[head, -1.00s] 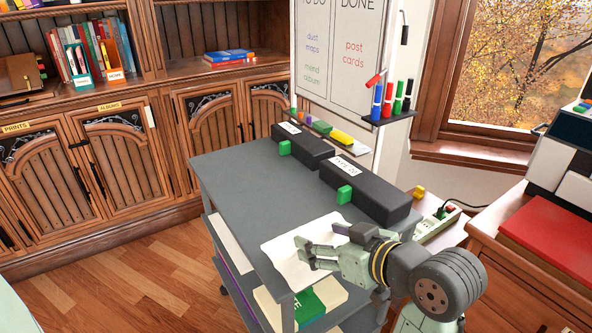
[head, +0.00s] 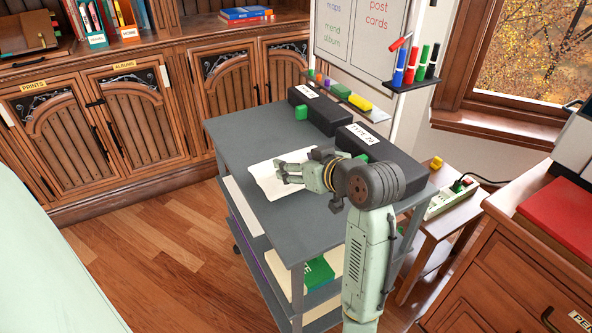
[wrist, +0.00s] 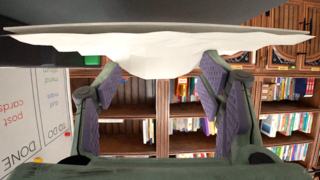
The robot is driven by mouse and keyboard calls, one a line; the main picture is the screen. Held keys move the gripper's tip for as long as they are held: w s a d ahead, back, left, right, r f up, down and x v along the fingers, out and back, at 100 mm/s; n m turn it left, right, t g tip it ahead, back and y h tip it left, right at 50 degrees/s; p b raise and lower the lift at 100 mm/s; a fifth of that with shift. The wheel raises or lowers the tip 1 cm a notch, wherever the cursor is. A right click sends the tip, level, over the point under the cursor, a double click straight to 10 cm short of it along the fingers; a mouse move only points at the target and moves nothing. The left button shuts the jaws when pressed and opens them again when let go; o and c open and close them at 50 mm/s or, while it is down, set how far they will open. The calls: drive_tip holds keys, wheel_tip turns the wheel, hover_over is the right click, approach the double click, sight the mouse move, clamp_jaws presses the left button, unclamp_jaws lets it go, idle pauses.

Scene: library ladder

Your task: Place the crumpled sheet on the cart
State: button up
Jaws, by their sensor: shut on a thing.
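The crumpled sheet (head: 266,186) is white and slightly uneven. In the head view it shows over the left middle of the grey cart's top (head: 240,140), in front of the black boxes. My gripper (head: 281,174) is shut on the sheet, reaching in from the right. In the wrist view the sheet (wrist: 155,58) spreads wide along the cart's dark surface (wrist: 150,12), with a raised fold between my two fingers. It lies on or very close to the top; I cannot tell whether it fully rests. My arm hides the cart's right front part.
Two black boxes (head: 378,152) with green blocks stand along the cart's back right side. A whiteboard (head: 365,35) with a marker tray stands behind. A side table with a power strip (head: 452,196) is right of the cart. Bare cart top lies around the sheet.

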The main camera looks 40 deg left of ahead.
sight(298, 173)
drive_tip(key=shift+w+a, duration=0.1)
drive_tip(key=shift+a, duration=0.25)
drive_tip(key=shift+w+a+f, duration=0.1)
drive_tip(key=shift+a+f, duration=0.05)
drive_tip(key=shift+f, duration=0.75)
drive_tip(key=shift+a+f, duration=0.1)
drive_tip(key=shift+f, duration=0.8)
drive_tip(key=shift+f, duration=0.1)
drive_tip(key=shift+f, duration=0.15)
drive_tip(key=o, duration=0.7)
drive_tip(key=shift+o, duration=0.2)
drive_tip(key=shift+r, duration=0.25)
drive_tip(key=v, duration=1.2)
